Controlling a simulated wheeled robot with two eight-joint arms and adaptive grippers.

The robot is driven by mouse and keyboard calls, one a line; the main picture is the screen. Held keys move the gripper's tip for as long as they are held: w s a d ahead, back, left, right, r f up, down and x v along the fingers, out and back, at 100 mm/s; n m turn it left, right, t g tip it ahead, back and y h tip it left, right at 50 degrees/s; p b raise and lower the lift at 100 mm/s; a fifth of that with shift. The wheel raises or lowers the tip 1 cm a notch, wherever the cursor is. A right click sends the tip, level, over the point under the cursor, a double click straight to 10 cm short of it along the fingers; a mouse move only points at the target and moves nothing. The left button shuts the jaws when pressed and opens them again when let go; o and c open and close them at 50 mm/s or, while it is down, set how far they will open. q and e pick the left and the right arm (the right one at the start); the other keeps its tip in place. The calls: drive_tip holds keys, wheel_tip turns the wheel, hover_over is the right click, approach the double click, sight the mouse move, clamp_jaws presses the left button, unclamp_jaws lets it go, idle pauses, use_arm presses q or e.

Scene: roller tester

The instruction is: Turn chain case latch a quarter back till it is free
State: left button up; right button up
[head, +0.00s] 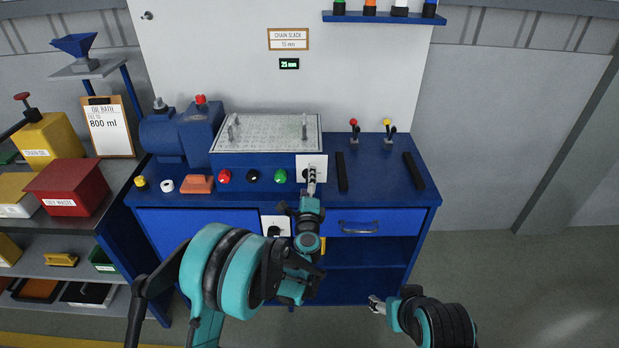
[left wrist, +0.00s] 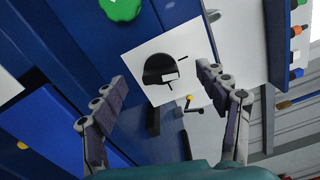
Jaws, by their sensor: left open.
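The chain case (head: 250,172) is a blue box with a tread-plate lid (head: 265,132) on the blue bench. Its latch is a dark round knob on a white plate (head: 319,162) at the right of the case front. The left wrist view shows the latch knob (left wrist: 158,66) with a pale bar and a thin dark mark below it. My left gripper (head: 311,176) is open in front of the plate and hides most of the knob in the head view. In the left wrist view its fingers (left wrist: 162,78) stand either side of the knob, apart from it. My right gripper (head: 377,304) is low, right of the bench front.
Red (head: 224,176), black (head: 253,176) and green (head: 281,176) buttons line the case front left of the latch. Black bars (head: 342,171) and two small levers (head: 387,130) stand to the right. Another white plate with a black knob (head: 274,231) is below.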

use_arm(q)
drive_tip(key=shift+s, duration=2.75)
drive_tip(key=s+r+m+h, duration=0.4)
drive_tip(key=r+m, duration=0.6)
drive_tip(key=m, duration=0.5)
drive_tip(key=s+a+r+m+g+h, duration=0.2)
drive_tip(key=s+m+g, duration=0.35)
drive_tip(key=m, duration=0.95)
drive_tip(key=s+a+f+m+g+y, duration=0.1)
drive_tip(key=s+a+f+m+y, duration=0.1)
drive_tip(key=s+a+f+m, duration=0.2)
drive_tip(key=s+a+f+m+g+y, duration=0.2)
drive_tip(key=s+a+f+m, duration=0.2)
drive_tip(key=s+m, duration=0.6)
drive_tip(key=s+a+f+m+g+y, duration=0.2)
drive_tip(key=s+a+f+m, duration=0.1)
drive_tip(key=s+a+m, duration=0.4)
drive_tip(key=s, duration=0.3)
drive_tip(key=shift+a+f, duration=0.3)
drive_tip(key=shift+f, duration=0.1)
